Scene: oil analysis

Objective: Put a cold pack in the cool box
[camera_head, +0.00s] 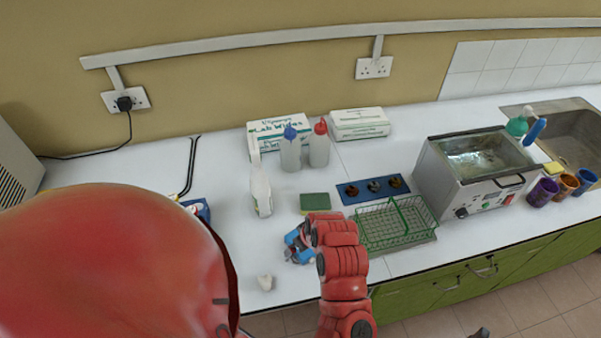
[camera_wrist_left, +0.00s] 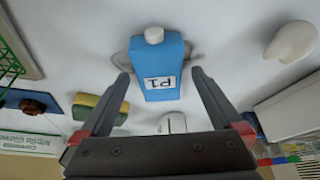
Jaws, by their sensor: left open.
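A blue cold pack (camera_wrist_left: 163,62) with a white cap and a "P1" label lies on the white worktop in the left wrist view. In the head view the cold pack (camera_head: 292,252) is partly hidden by my left wrist. My left gripper (camera_wrist_left: 160,75) is open, its fingertips on either side of the pack's body, with gaps on both sides. In the head view the gripper (camera_head: 302,240) is mostly hidden at the pack. A partly seen blue thing (camera_head: 198,209) stands behind my red arm; I cannot tell whether it is the cool box.
A green wire basket (camera_head: 394,223), a sponge (camera_head: 315,202), a blue rack (camera_head: 373,188) and a white bottle (camera_head: 261,188) surround the gripper. A small white object (camera_head: 265,283) lies near the front edge. A steel bath (camera_head: 478,172) stands right.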

